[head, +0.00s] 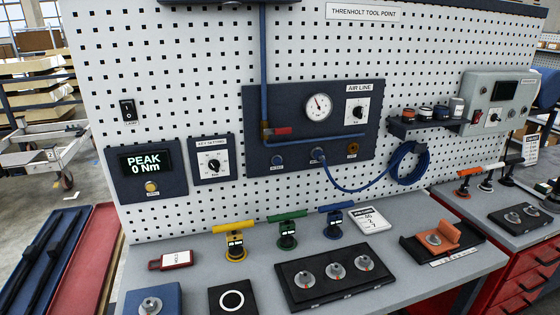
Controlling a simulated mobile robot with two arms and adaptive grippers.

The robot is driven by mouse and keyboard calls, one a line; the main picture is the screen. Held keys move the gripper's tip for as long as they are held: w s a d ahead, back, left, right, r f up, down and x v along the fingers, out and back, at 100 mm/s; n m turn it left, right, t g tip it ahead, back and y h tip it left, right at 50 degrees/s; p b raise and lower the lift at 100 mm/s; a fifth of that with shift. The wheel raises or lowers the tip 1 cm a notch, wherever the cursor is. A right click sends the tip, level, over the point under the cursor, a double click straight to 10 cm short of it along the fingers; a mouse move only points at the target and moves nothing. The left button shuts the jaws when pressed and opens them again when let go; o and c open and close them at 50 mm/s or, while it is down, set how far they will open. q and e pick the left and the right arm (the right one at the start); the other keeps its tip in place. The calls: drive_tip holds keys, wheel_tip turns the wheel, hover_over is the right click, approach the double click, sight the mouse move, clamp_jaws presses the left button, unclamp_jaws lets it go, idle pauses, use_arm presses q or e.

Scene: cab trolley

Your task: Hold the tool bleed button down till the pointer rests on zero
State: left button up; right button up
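The dark air line panel (255,105) is on the pegboard, in the middle of the head view. Its round white gauge (318,107) has a dark pointer tilted up and left of vertical; the scale numbers are too small to read. A round blue button (277,160) sits at the panel's lower left and a brownish round part (352,148) at its lower right. Their small labels are not legible, so I cannot tell which is the bleed button. A red valve handle (283,130) lies level on the blue pipe. Neither of my grippers is in view.
A blue hose (345,188) runs from the panel's port to a coil (404,165) on the right. A dial (357,111) is beside the gauge. Yellow, green and blue-handled tools (287,230) stand on the grey bench below. A peak display (146,162) reads 0 Nm.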

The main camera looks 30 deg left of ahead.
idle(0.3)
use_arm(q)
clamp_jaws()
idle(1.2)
